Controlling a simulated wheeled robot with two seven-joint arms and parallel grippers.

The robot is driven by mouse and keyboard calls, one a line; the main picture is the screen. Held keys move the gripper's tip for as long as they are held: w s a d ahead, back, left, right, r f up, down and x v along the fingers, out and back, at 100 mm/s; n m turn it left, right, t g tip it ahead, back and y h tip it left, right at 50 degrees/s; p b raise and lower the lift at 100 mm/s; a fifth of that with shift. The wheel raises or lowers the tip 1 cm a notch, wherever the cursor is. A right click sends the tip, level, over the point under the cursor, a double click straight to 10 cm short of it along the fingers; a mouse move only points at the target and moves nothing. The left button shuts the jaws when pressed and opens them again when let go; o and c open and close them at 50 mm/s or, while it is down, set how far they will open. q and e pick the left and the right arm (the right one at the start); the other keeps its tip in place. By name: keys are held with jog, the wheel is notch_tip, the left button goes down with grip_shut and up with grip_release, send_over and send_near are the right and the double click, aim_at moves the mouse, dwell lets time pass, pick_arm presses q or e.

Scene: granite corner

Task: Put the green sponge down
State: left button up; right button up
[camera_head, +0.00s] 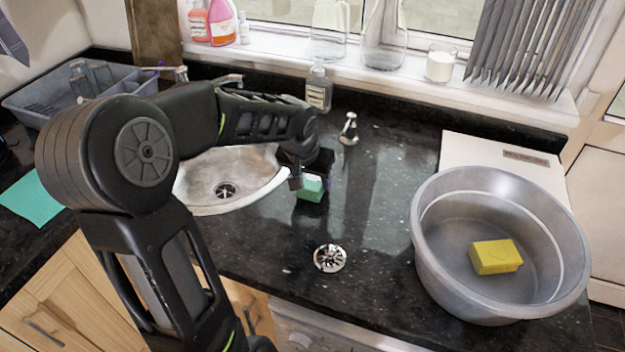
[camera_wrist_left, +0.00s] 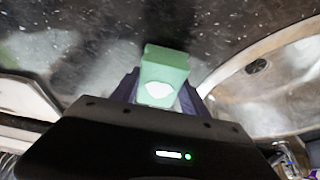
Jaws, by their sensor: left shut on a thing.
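The green sponge (camera_head: 311,188) is a small block at the right edge of the sink, over the dark counter. My left gripper (camera_head: 302,180) is shut on it. In the left wrist view the sponge (camera_wrist_left: 164,75) sits between the two fingers of the left gripper (camera_wrist_left: 160,90), with a pale patch on its near face. Dark speckled counter lies behind it. I cannot tell whether the sponge touches the counter. My right gripper is not in view.
A grey basin (camera_head: 430,262) with a yellow sponge (camera_head: 496,257) inside stands at right. A metal strainer (camera_head: 330,258) lies on the counter (camera_head: 385,190). The sink (camera_head: 205,190) is left of the gripper.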

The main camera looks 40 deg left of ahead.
pick_arm(q)
jog(key=shift+f, duration=0.45)
jog(key=shift+f, duration=0.15)
jog(key=o, duration=1.2)
jog(key=shift+r, duration=0.4)
jog(key=v, duration=1.1)
jog(key=shift+s+r+b, duration=0.15)
jog(key=shift+r+b, duration=0.1)
jog(key=shift+b, duration=0.05)
